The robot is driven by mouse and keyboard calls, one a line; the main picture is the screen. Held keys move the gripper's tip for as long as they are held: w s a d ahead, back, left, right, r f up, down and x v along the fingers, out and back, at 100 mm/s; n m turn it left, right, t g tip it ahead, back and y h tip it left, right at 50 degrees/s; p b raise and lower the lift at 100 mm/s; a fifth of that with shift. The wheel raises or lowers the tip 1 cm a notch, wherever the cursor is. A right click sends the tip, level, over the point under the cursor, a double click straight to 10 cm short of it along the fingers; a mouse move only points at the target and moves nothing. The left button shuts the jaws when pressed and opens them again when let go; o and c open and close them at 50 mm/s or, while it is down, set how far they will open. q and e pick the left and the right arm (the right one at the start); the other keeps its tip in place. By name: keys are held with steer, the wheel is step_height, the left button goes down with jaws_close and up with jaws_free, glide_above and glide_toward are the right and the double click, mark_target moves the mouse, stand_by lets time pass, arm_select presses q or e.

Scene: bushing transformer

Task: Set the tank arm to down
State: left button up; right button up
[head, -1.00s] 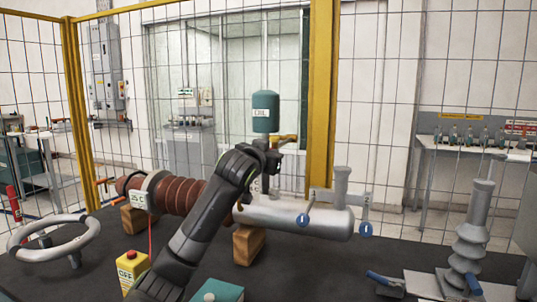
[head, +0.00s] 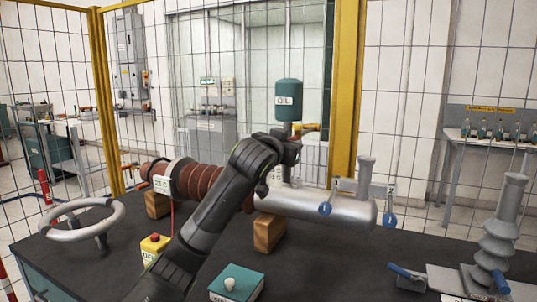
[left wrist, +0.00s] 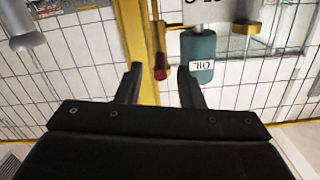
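The green oil tank (head: 288,100), labelled OIL, stands upright above the grey cylinder in the head view. A yellow-orange lever (head: 308,127) sticks out sideways to the right just below it; this looks like the tank arm. My left gripper (head: 292,140) is in front of the tank's foot, its fingers hard to make out there. In the left wrist view the left gripper (left wrist: 159,88) is open and empty. The tank (left wrist: 197,55) appears upside down near the right finger, and a red-tipped handle (left wrist: 160,68) shows between the fingertips. My right gripper is out of view.
The grey cylinder (head: 325,207) and brown ribbed bushing (head: 200,180) lie on wooden blocks on the dark table. A handwheel (head: 82,222), a yellow button box (head: 154,247) and a green box (head: 237,284) stand on the left and front. A ribbed insulator (head: 498,235) stands right. A mesh fence is behind.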

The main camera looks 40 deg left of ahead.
arm_select(q)
steer(key=b+v, duration=0.1)
steer(key=v, duration=1.3)
steer(key=shift+b, duration=0.4)
arm_select(e)
steer(key=shift+w+f, duration=0.55)
arm_select(q)
steer(key=shift+w, duration=0.1)
